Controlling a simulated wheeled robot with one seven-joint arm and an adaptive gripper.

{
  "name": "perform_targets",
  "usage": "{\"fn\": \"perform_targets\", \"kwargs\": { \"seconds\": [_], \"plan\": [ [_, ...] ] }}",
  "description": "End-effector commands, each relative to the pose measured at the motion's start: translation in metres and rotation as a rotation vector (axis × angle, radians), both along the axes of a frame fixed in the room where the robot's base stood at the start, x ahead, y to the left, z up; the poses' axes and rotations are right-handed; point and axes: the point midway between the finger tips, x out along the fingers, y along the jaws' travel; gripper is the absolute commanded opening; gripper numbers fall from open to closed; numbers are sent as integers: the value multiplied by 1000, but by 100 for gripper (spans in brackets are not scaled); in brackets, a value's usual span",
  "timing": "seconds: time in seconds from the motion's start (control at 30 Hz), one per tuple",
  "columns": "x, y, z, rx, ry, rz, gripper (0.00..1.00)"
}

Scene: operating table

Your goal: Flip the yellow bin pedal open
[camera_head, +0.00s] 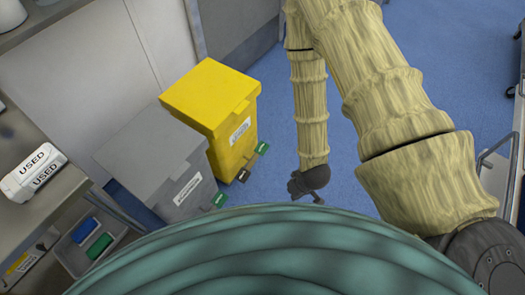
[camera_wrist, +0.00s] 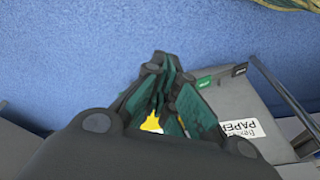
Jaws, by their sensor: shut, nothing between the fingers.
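The yellow bin (camera_head: 200,95) stands on the floor left of my arm in the head view, its lid down. At its front foot are a green pedal (camera_head: 262,148) and a dark pedal (camera_head: 243,175). My gripper (camera_head: 316,198) is to the right of these pedals, apart from them, and partly cut off by the green drape edge in front. In the wrist view my gripper (camera_wrist: 163,68) is shut and empty. A small patch of yellow (camera_wrist: 151,122) shows between the finger links; most of the yellow bin is hidden there.
A grey bin (camera_head: 150,150) stands beside the yellow one. Its green pedal (camera_wrist: 206,83) and dark pedal (camera_wrist: 239,70) show in the wrist view, near a paper label (camera_wrist: 240,130). A counter (camera_head: 55,195) lies at left. Blue floor (camera_head: 275,115) is clear around my gripper.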

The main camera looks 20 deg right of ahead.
Motion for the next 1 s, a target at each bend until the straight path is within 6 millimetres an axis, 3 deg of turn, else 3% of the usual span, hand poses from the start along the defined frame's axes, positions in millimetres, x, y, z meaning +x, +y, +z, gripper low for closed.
{"fn": "perform_targets", "kwargs": {
  "seconds": [0.03,0.3,0.6,1.0],
  "plan": [
    [15,-1,-22,3,-29,19,0],
    [84,-5,-64,17,-167,130,0],
    [158,-10,-102,16,-318,262,0],
    [248,-18,-137,-7,-514,439,0]
  ]
}}
